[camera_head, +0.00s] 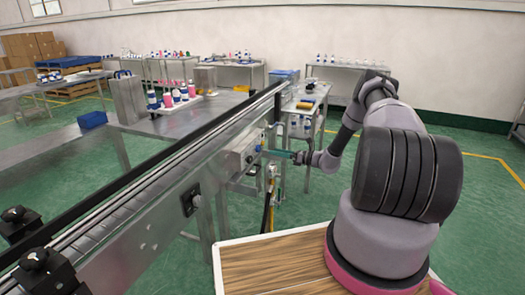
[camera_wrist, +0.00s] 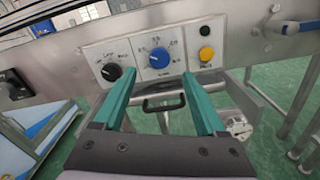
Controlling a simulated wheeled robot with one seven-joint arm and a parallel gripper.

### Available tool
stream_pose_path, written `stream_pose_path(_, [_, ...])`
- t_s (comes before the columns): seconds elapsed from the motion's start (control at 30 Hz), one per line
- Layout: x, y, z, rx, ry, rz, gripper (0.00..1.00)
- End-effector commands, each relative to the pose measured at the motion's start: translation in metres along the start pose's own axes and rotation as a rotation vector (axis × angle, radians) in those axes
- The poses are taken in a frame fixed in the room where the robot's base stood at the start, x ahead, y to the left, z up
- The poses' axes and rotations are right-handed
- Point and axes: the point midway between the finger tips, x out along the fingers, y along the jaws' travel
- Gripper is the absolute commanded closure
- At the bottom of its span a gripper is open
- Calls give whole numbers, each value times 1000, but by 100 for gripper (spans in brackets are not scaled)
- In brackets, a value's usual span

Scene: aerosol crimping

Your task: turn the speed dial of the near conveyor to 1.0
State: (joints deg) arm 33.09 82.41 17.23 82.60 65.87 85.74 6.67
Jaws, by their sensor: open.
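The near conveyor (camera_head: 150,190) runs diagonally across the left of the head view. A pale control panel (camera_head: 238,157) is on its side; in the wrist view the panel (camera_wrist: 135,52) faces me. A blue dial (camera_wrist: 159,57) with marks around it sits mid-panel; its labels and setting are too small to read. A black knob (camera_wrist: 111,72) is to its left. My gripper (camera_wrist: 159,80) is open and empty, its teal fingers on either side of the blue dial in the picture; contact cannot be told. In the head view my gripper (camera_head: 277,154) is just right of the panel.
A black button (camera_wrist: 206,30) and a yellow button (camera_wrist: 206,54) are at the panel's right. A black handle (camera_wrist: 163,104) lies below the panel. A table with bottles (camera_head: 308,95) stands beyond my arm. A wooden-topped surface (camera_head: 270,262) is in front, with green floor around.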

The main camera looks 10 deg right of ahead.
Motion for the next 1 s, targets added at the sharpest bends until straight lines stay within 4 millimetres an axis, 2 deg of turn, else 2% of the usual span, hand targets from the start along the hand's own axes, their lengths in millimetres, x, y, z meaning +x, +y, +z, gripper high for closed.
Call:
stream_pose_path(0.1, [26, 1, 0, 0, 0, 4, 26])
stream_pose_path(0.33, [61, 1, 0, -1, 2, 3, 26])
stream_pose_path(0.5, [73, 1, 0, -1, 1, 2, 26])
stream_pose_path(0.77, [74, 1, 0, 0, 1, 1, 26])
stream_pose_path(0.8, [74, 1, 0, 0, 1, 1, 30])
stream_pose_path(0.87, [74, 1, 0, 0, 1, 1, 53])
stream_pose_path(0.9, [74, 1, 0, 0, 1, 1, 68])
stream_pose_path(1.0, [74, 1, 0, 0, 1, 1, 100])
